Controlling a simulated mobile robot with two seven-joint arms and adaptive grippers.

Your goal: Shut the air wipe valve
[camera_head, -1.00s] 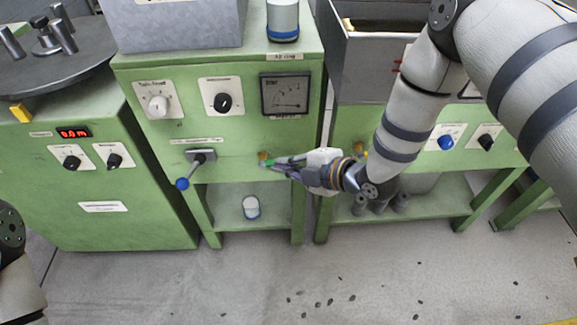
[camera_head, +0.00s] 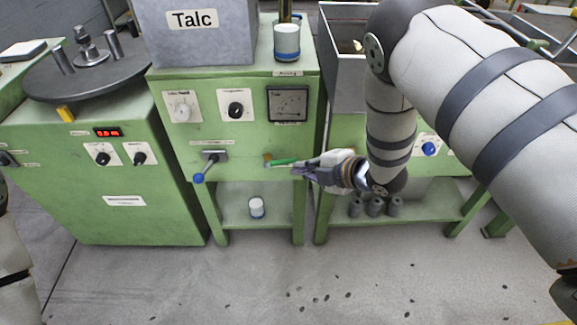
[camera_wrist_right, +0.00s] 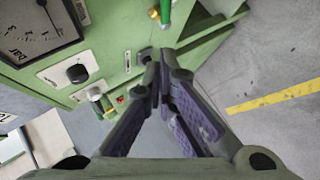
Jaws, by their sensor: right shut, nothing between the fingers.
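The valve on the middle green machine has a brass body (camera_head: 267,160) and a green handle (camera_head: 283,162). The handle points right, roughly level along the front panel. My right gripper (camera_head: 299,168) is shut and empty, just right of the handle's free end. In the right wrist view, its fingertips (camera_wrist_right: 155,72) meet with nothing between them. The green handle (camera_wrist_right: 164,14) shows there at the top edge, beyond the fingertips, with a visible gap in the picture. My left gripper is out of view; only part of my left arm shows at the left edge.
A blue-tipped lever (camera_head: 199,178) sticks out left of the valve. A gauge (camera_head: 288,104) and a black knob (camera_head: 236,109) are above. A small white container (camera_head: 256,208) stands on the lower shelf.

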